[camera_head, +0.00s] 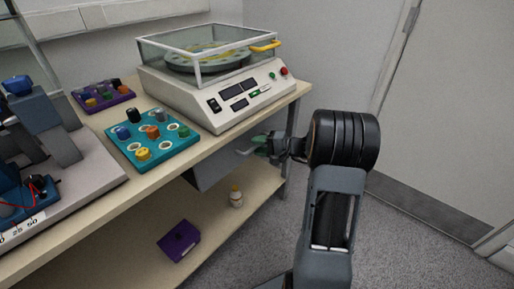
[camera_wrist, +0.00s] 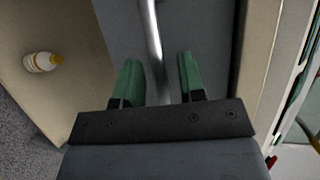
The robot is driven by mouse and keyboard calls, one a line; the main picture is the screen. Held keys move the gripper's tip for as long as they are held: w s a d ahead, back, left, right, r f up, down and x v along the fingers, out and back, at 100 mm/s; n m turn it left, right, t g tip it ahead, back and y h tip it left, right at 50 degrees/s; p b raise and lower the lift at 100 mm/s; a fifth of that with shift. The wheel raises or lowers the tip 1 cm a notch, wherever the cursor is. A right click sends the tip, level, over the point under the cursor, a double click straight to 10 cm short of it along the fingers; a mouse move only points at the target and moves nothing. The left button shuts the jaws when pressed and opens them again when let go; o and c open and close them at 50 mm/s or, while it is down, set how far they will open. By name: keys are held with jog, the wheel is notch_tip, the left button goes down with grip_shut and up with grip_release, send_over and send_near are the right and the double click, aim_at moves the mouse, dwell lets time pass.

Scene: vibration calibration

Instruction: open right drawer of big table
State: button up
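The big table (camera_head: 165,160) has a light wooden top, with a grey drawer (camera_head: 213,168) hanging under its right part. The drawer looks pushed in under the tabletop, though my gripper hides part of its front. My gripper (camera_head: 260,145) is at the drawer front. In the wrist view, the grey drawer front (camera_wrist: 205,28) fills the upper middle. A shiny metal bar handle (camera_wrist: 152,40) runs between the green fingers of my gripper (camera_wrist: 158,58). The fingers are apart, with gaps visible on both sides of the bar.
A white shaker machine (camera_head: 215,95) with a clear cover stands on the tabletop above the drawer. A teal tray (camera_head: 170,158) with knobs is left of it. The lower shelf holds a small bottle (camera_head: 236,197) and purple box (camera_head: 179,241). A door (camera_head: 450,110) stands right; floor between is clear.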

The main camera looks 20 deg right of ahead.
jog(key=shift+w+a, duration=0.25)
jog(key=shift+a, duration=0.05)
grip_shut()
dwell(0.3)
